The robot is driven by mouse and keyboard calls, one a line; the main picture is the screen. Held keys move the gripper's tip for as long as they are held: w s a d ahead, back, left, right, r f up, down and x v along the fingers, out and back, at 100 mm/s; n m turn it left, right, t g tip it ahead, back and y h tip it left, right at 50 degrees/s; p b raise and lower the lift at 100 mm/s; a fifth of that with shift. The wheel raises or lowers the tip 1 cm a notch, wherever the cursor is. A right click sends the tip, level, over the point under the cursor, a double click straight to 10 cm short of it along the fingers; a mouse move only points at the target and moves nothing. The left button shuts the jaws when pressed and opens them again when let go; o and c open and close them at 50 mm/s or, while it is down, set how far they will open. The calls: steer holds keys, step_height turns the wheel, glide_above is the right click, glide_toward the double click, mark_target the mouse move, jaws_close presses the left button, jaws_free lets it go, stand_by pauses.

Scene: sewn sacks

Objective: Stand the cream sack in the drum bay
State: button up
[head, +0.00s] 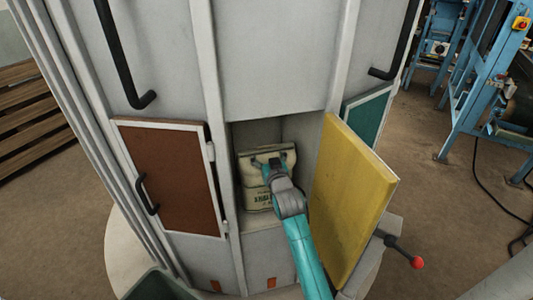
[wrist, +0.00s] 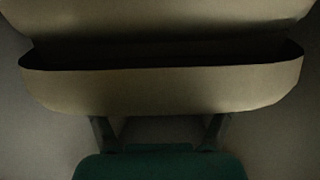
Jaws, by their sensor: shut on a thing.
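The cream sack (head: 258,190) stands upright inside an open bay (head: 297,135) of the large grey drum (head: 270,60) in the head view. Dark printing shows low on its front. My gripper (head: 272,166) reaches into the bay and is shut on the sack near its top. In the wrist view the sack's top fold (wrist: 160,90) spans the picture, with the gripper fingers (wrist: 160,132) at its lower edge. The fingertips are hidden by the sack. I cannot tell whether the sack's base touches the bay floor.
The yellow door (head: 350,200) stands open right of the bay, close to my arm. A red-knobbed lever (head: 416,262) sticks out beyond it. A brown door (head: 170,178) is shut on the left, and a green panel (head: 366,118) is at right. Blue machinery (head: 465,80) stands behind.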

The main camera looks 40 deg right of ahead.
steer(key=o, duration=1.7)
steer(key=v, duration=1.2)
steer(key=s+a+f+n+y, duration=0.1)
steer(key=s+a+f+y, duration=0.1)
steer(key=s+a+f, duration=0.45)
steer(key=s+a+f+n+y, duration=0.2)
steer(key=s+a+f, duration=0.2)
steer(key=s+a, duration=0.55)
steer(key=s+a+r+y, duration=0.1)
steer(key=s, duration=0.6)
steer(key=s+a+r+n+y, duration=0.1)
steer(key=s+a, duration=0.1)
steer(key=s, duration=0.6)
steer(key=s+a+r+n+g+y, duration=0.1)
steer(key=s+a, duration=0.1)
steer(key=s, duration=0.6)
steer(key=shift+s, duration=0.15)
